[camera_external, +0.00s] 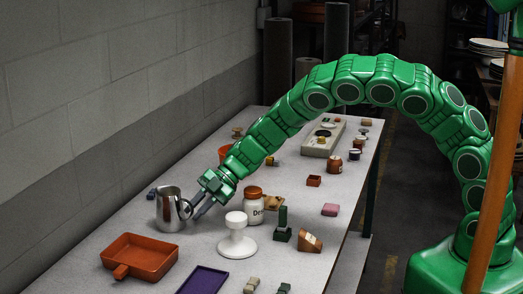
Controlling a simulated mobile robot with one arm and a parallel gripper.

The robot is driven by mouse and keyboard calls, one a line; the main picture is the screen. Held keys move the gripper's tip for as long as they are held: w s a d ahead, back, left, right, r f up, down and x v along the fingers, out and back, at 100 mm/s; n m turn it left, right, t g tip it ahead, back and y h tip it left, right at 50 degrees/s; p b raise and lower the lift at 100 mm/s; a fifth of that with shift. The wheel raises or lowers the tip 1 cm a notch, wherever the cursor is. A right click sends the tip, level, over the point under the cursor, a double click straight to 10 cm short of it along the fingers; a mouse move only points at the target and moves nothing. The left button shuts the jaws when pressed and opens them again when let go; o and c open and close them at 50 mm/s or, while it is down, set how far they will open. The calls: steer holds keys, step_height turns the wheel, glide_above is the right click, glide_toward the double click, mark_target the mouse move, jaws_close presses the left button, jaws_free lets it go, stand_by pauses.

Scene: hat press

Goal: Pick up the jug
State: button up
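The jug (169,209) is a silver metal pitcher standing upright on the grey table, at the left in the external view. Its dark handle (185,209) is on its right side. My gripper (196,208) is at the handle, at the end of my green arm, with its fingers pointing down and to the left. The fingers are close to the handle; I cannot tell whether they touch it or enclose it. The finger gap is too small to make out.
An orange square dish (140,257) lies in front of the jug. A white stand (237,238), a jar with an orange lid (253,206) and a purple tray (204,281) are nearby. The wall runs along the table's left. Small blocks crowd the right side.

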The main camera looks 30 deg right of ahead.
steer(key=shift+s+a+f, duration=0.1)
steer(key=shift+a+f, duration=0.3)
steer(key=shift+a, duration=0.2)
steer(key=shift+c, duration=0.3)
jaws_close()
stand_by(0.7)
